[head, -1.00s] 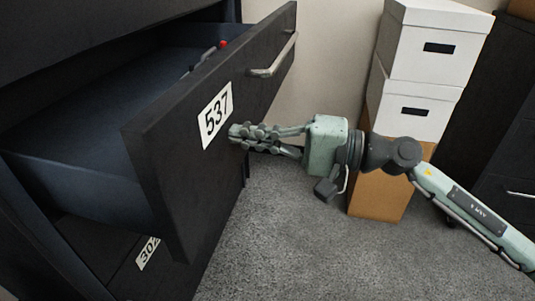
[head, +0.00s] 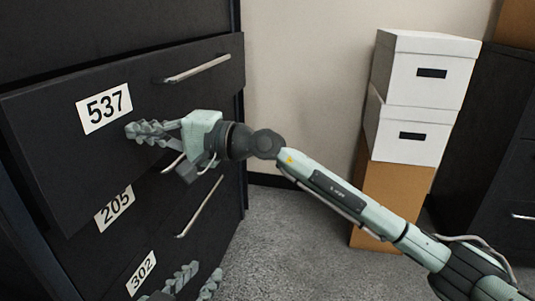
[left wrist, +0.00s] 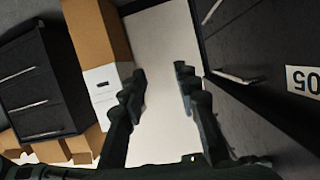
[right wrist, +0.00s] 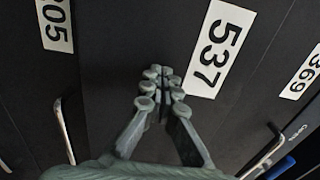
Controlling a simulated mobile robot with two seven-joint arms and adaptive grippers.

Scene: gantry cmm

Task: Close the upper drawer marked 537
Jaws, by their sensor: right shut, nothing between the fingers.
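The upper drawer marked 537 (head: 150,70) has a black front with a white label and a silver bar handle (head: 197,69). Its front stands a little out from the cabinet, and its inside is hidden. My right gripper (head: 132,131) is shut and empty, its fingertips at the drawer front just below and right of the label.
Drawers marked 205 (head: 114,209) and 302 (head: 141,273) lie below, with bar handles. White boxes (head: 425,75) stand on a brown box (head: 390,205) at the right, near another dark cabinet (head: 490,150). Grey carpet (head: 300,240) between is clear.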

